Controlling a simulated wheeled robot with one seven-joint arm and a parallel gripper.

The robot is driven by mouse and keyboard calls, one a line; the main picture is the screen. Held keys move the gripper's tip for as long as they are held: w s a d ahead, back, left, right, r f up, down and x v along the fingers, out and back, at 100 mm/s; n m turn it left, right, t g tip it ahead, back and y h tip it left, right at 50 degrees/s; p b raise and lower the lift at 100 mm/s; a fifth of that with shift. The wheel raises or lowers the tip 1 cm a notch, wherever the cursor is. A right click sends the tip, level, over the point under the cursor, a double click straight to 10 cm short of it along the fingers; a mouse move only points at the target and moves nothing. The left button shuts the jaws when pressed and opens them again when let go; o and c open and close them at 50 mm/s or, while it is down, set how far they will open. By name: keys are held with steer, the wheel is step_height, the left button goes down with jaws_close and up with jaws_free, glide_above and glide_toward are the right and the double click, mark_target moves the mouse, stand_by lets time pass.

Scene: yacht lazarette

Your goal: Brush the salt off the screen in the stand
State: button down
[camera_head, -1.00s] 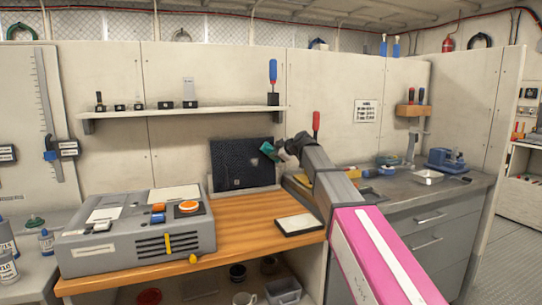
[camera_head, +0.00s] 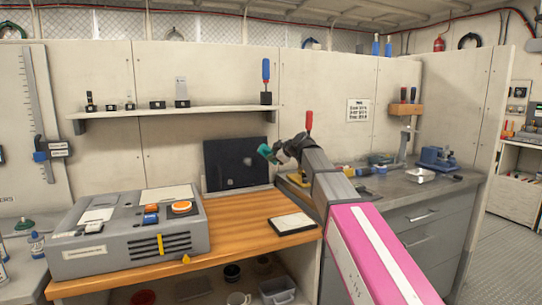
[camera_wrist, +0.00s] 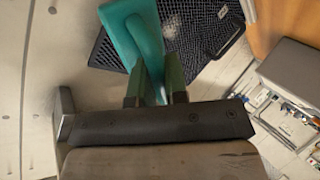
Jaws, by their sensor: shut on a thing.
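The screen (camera_head: 235,165) is a dark mesh panel, upright in its stand (camera_head: 238,191) at the back of the wooden bench. Small pale patches show on it, probably salt. My gripper (camera_head: 282,151) is at its right edge, shut on a teal brush (camera_head: 264,152). In the wrist view the brush (camera_wrist: 135,35) sticks out from between the fingers of my gripper (camera_wrist: 155,90) and covers part of the screen (camera_wrist: 205,30). A pale haze shows on the mesh there. I cannot tell whether the brush touches the screen.
A grey console (camera_head: 130,232) fills the left of the bench. A framed pad (camera_head: 292,223) lies at the front right. A shelf (camera_head: 180,111) with small tools hangs above. The grey counter (camera_head: 410,190) to the right holds a blue vise-like tool (camera_head: 437,158).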

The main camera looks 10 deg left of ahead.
steer(key=shift+s+d, duration=0.35)
steer(key=shift+s, duration=0.25)
steer(key=s, duration=0.1)
steer(key=s+d, duration=0.1)
steer(key=shift+s+d, duration=0.3)
stand_by(0.5)
